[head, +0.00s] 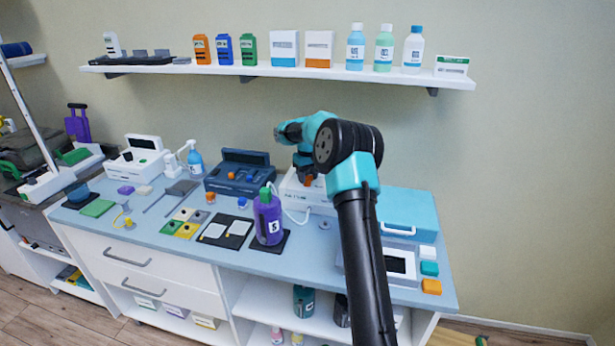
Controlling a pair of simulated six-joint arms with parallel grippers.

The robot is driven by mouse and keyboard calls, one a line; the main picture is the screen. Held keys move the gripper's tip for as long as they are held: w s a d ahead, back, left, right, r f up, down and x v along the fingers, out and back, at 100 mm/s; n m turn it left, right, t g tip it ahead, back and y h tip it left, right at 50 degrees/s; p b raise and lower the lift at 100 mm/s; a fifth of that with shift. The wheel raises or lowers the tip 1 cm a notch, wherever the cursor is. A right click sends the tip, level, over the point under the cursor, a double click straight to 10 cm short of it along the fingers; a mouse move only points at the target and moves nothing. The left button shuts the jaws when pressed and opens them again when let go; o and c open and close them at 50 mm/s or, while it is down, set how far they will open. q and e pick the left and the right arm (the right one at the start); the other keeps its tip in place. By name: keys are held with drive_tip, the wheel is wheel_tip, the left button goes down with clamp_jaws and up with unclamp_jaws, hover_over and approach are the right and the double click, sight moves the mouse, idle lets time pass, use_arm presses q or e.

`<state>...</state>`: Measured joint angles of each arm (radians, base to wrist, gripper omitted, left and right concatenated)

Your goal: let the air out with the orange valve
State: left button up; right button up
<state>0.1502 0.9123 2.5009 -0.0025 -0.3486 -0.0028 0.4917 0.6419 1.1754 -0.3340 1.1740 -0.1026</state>
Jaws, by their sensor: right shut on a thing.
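The orange valve (308,181) is a small orange part on the white device (293,188) at the back middle of the bench, mostly covered by my gripper. My right gripper (307,173) comes down over it from above and is shut on it. My arm hides much of the device's right side. My left gripper is not in view.
The purple bottle stands on a dark mat in front of the device. A dark blue case (238,178) is to the left, and a light blue box (408,212) to the right. Overhead is a shelf (270,73) of bottles and boxes. Small pads lie front left.

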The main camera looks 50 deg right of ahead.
sight(308, 176)
drive_tip(key=m, duration=0.6)
drive_tip(key=shift+s+m, duration=0.1)
drive_tip(key=shift+m, duration=0.3)
drive_tip(key=o, duration=0.9)
drive_tip(key=shift+r, duration=3.75)
